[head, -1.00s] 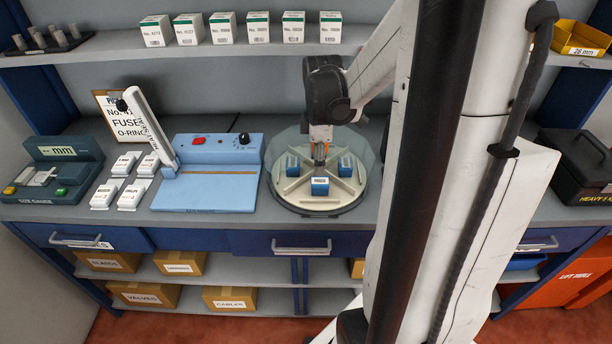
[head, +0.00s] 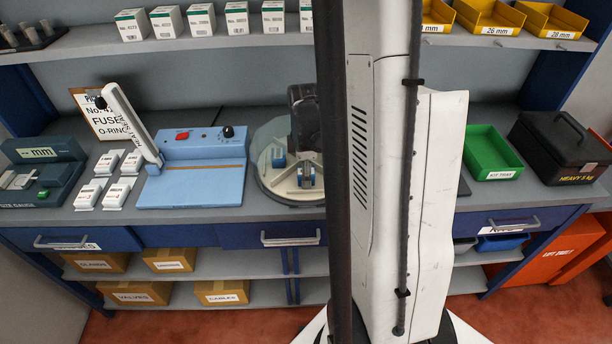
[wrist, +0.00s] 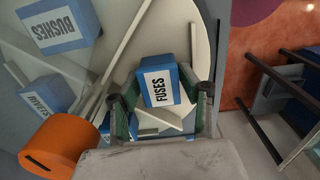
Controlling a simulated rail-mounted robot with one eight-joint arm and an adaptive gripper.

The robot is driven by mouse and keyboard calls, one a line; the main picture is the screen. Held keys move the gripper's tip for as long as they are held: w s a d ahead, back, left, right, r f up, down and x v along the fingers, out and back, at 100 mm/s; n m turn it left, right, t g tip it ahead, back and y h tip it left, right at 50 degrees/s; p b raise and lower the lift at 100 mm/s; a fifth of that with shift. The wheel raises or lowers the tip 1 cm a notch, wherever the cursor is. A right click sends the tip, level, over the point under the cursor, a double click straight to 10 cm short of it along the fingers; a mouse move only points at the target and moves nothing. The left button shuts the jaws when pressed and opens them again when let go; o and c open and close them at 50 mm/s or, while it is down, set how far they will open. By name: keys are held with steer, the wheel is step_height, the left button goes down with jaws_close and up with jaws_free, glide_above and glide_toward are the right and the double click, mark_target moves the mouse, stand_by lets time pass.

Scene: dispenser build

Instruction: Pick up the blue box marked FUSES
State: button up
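The blue box marked FUSES (wrist: 158,84) lies on the pale round turntable (wrist: 135,55) in the wrist view. My gripper (wrist: 160,97) has one finger on either side of the box, with a small gap visible at the left finger. It looks open around the box. In the head view my gripper (head: 306,168) is low over the turntable (head: 268,185), at a blue box whose label I cannot read there. The white column of my body hides the turntable's right part.
A box marked BUSHES (wrist: 58,24) and another blue box (wrist: 48,95) lie close by, between thin dividers. A further blue box shows partly below the left finger. A blue sealer (head: 195,170) stands left of the turntable. A green tray (head: 492,155) is at right.

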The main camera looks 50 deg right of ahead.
steer(key=shift+c, duration=0.4)
steer(key=c, duration=0.8)
